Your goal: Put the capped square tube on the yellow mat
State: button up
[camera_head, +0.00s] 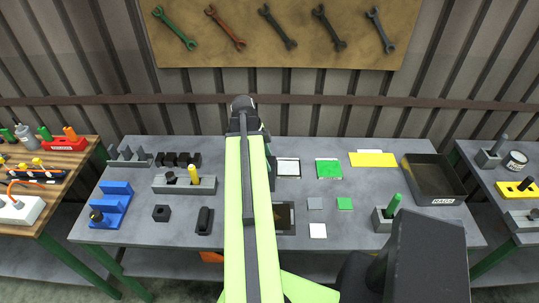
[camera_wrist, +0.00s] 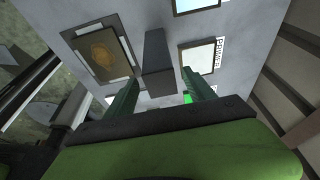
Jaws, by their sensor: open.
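In the wrist view, a dark grey square post (camera_wrist: 156,50), which looks like the capped square tube, stands on the table between and just beyond my fingertips. I cannot make out its cap. My gripper (camera_wrist: 160,76) is open, with green fingers on either side of the post and a gap to each. In the head view my arm covers the post and most of my gripper. The yellow mat (camera_head: 373,159) lies bare at the table's back right, left of the rags bin.
The black rags bin (camera_head: 435,197) stands right of the mat. A grey holder with a green peg (camera_head: 393,206) stands in front. A green mat (camera_head: 329,168) and a framed brown pad (camera_wrist: 103,52) lie nearby. Blue and grey fixtures fill the left side.

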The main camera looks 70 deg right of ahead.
jog(key=p+v, duration=0.7)
jog(key=v, duration=0.2)
jog(key=shift+r, duration=0.1)
